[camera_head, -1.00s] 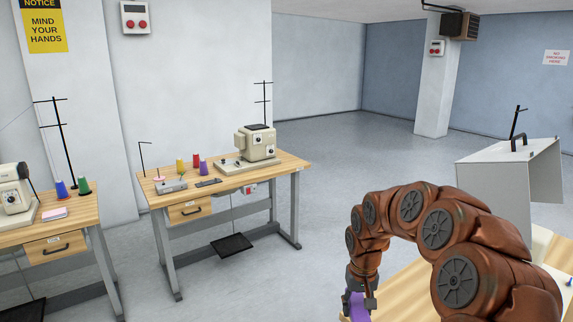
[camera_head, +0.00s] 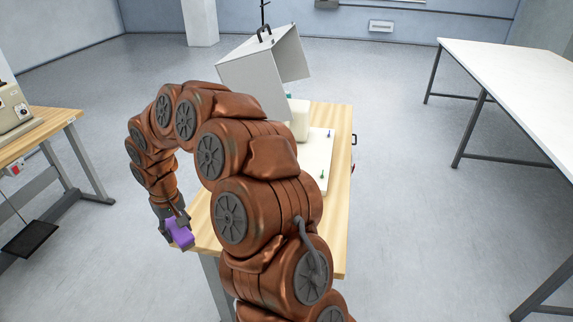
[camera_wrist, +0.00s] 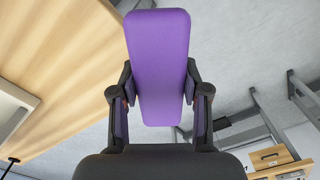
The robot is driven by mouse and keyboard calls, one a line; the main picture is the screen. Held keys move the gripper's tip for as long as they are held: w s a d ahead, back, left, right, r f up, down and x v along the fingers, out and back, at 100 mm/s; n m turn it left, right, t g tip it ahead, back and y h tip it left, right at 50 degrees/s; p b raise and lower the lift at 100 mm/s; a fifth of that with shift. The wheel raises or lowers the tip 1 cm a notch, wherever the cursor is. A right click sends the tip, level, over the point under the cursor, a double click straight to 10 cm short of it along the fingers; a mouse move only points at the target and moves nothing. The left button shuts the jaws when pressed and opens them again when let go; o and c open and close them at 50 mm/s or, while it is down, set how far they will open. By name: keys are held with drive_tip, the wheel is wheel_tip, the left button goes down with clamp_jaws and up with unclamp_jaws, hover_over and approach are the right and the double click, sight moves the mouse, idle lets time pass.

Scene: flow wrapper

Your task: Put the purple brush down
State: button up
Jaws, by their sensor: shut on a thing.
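The purple brush (camera_head: 180,232) is held in my gripper (camera_head: 176,218) at the left edge of the wooden table (camera_head: 207,222). In the wrist view the brush (camera_wrist: 158,60) is a long purple block standing out between the two dark fingers of my gripper (camera_wrist: 160,98), which are shut on its sides. The table's wooden top (camera_wrist: 75,75) shows to the left of the brush there, and grey floor shows to the right. Whether the brush touches the table cannot be told. My arm hides part of the tabletop.
A white machine (camera_head: 316,150) with a grey raised cover (camera_head: 250,80) stands on the far part of the wooden table. A long white table (camera_head: 520,75) is at the right. Open floor lies between.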

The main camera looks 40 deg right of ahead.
drive_tip(key=s+d+f+b, duration=0.1)
drive_tip(key=s+d+b, duration=0.25)
drive_tip(key=d, duration=0.35)
drive_tip(key=s+d+b, duration=0.2)
drive_tip(key=s+d, duration=0.3)
drive_tip(key=d, duration=0.1)
drive_tip(key=s+d+f+b, duration=0.1)
drive_tip(key=s+d+b, duration=0.1)
drive_tip(key=s, duration=0.3)
drive_tip(key=s+d+f+n+b, duration=0.1)
drive_tip(key=s+d+b, duration=0.1)
drive_tip(key=s+d, duration=0.2)
drive_tip(key=s+d+f+n+b, duration=0.1)
drive_tip(key=s+d, duration=0.3)
drive_tip(key=s, duration=0.4)
drive_tip(key=shift+s+b, duration=0.25)
drive_tip(key=shift+b, duration=0.3)
drive_tip(key=w+d, duration=0.3)
drive_tip(key=w, duration=0.1)
drive_tip(key=w+d+f+p, duration=0.1)
drive_tip(key=w+d, duration=0.2)
drive_tip(key=w, duration=0.1)
drive_tip(key=w+d+p, duration=0.1)
drive_tip(key=w+d, duration=0.2)
drive_tip(key=w, duration=0.1)
drive_tip(key=shift+w+d+f, duration=0.2)
drive_tip(key=shift+w+d, duration=0.05)
drive_tip(key=shift+d, duration=0.05)
drive_tip(key=shift+f+p, duration=0.55)
drive_tip(key=shift+f, duration=1.25)
